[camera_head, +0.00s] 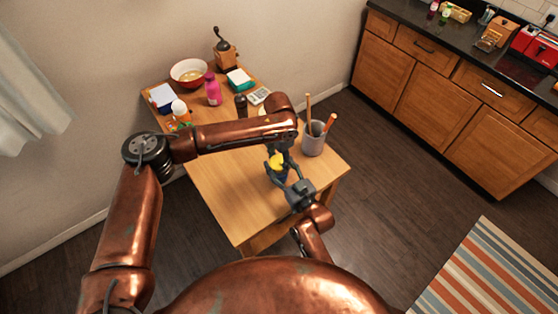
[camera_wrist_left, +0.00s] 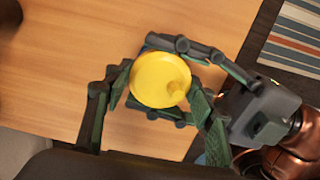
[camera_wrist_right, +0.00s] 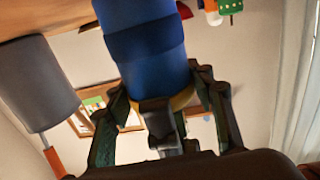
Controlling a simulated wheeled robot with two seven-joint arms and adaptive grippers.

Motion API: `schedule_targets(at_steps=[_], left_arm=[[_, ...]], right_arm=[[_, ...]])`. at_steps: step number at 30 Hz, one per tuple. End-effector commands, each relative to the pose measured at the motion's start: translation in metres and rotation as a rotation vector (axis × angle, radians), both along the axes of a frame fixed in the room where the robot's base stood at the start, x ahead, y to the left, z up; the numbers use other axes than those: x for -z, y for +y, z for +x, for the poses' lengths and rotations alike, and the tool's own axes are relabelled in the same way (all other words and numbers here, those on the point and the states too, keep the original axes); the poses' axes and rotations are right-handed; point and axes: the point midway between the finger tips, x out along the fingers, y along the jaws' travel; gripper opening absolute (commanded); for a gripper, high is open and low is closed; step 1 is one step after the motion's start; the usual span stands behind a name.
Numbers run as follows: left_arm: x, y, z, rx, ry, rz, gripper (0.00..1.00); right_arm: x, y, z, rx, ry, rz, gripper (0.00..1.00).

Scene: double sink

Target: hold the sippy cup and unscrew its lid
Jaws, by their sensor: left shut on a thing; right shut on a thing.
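The sippy cup has a blue body (camera_head: 281,175) and a yellow lid (camera_head: 276,161). It is at the near part of the wooden table, below my left wrist. My left gripper (camera_head: 279,153) comes from above, and in the left wrist view its fingers sit on both sides of the round yellow lid (camera_wrist_left: 158,80) with its small spout. My right gripper (camera_head: 288,180) comes in from the near right, its fingers on both sides of the blue body. The right wrist view shows the blue body (camera_wrist_right: 148,50) with a darker band between the fingers. The cup's underside is hidden.
A grey utensil holder (camera_head: 313,140) stands close to the right of the grippers. A pink bottle (camera_head: 212,90), a red bowl (camera_head: 188,72), a grinder (camera_head: 226,52) and other items crowd the table's far end. The table's near left part (camera_head: 225,195) is clear.

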Motion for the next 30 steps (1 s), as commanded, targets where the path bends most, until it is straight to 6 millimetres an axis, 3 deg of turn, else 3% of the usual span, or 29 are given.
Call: schedule_targets(at_steps=[6,10,18,26,27,30], left_arm=[[0.0002,0.0005,0.0005,-0.001,-0.001,0.001,0.21],[0.0005,0.0003,0.0003,-0.044,0.0,0.0,0.21],[0.0002,0.0006,0.0004,-0.291,0.0,0.0,0.22],[-0.0001,0.0009,0.0009,-0.3,-0.001,0.001,0.21],[-0.0002,0.0009,0.0009,-0.3,-0.001,0.001,0.52],[-0.0002,0.0009,0.0009,-0.298,-0.001,0.001,0.59]], right_arm=[[-0.0001,-0.0001,-0.0001,0.0,0.0,0.0,0.0],[-0.0002,-0.0001,-0.0001,0.0,-0.001,0.001,0.0],[-0.0002,-0.0002,0.0,0.001,-0.001,0.001,0.0],[-0.0002,-0.0004,0.0,0.001,-0.001,0.001,0.0],[-0.0002,-0.0004,0.0,0.001,-0.001,0.001,0.0],[-0.0001,-0.0004,0.0,0.001,0.0,0.0,0.0]])
